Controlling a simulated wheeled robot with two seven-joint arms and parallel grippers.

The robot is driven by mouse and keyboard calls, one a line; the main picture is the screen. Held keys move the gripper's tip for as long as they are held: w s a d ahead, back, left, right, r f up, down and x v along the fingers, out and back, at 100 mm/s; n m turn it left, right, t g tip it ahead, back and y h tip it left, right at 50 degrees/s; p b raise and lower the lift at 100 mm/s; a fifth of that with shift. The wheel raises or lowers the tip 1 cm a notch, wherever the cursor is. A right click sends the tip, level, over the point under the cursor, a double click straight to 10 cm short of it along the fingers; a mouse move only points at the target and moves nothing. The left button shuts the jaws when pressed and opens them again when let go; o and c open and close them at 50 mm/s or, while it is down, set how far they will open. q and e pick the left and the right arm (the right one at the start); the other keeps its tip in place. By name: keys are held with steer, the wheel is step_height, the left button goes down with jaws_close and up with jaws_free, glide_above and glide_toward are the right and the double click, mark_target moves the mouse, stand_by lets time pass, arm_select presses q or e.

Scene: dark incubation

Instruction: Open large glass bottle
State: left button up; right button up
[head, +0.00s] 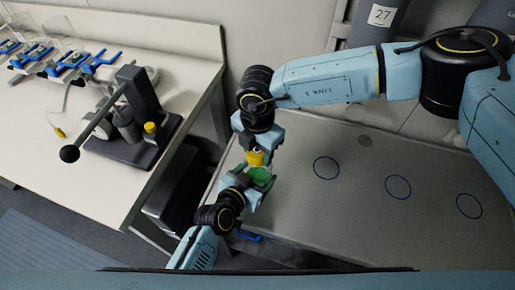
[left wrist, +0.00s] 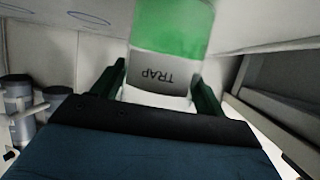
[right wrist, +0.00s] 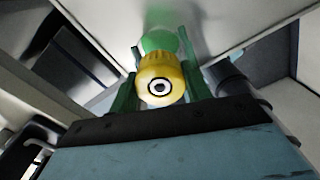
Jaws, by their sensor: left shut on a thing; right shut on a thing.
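The large glass bottle (left wrist: 172,35) holds green liquid and carries a grey label reading TRAP. It also shows in the head view (head: 260,173), mostly hidden by my grippers. My left gripper (head: 256,186) is shut on the bottle's body from below in the picture. Its fingers flank the bottle in the left wrist view (left wrist: 158,85). The yellow cap (right wrist: 161,80) has a black and white ring mark on its top. My right gripper (head: 257,150) is shut on the cap from above in the picture. The cap sits at the bottle's neck; I cannot tell whether it is loosened.
A white bench (head: 60,165) at left carries a dark stand (head: 140,125) with a lever and several blue-clamped items. A blue object (head: 248,236) lies near the table's front edge.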

steer(key=n, duration=0.7)
steer(key=shift+n, duration=0.4)
steer(key=n, duration=2.8)
steer(key=shift+n, duration=0.3)
steer(key=n, duration=0.5)
steer(key=shift+r, duration=0.1)
steer(key=n, duration=0.5)
steer(key=shift+n, duration=0.4)
steer(key=n, duration=0.6)
steer(key=shift+r, duration=0.2)
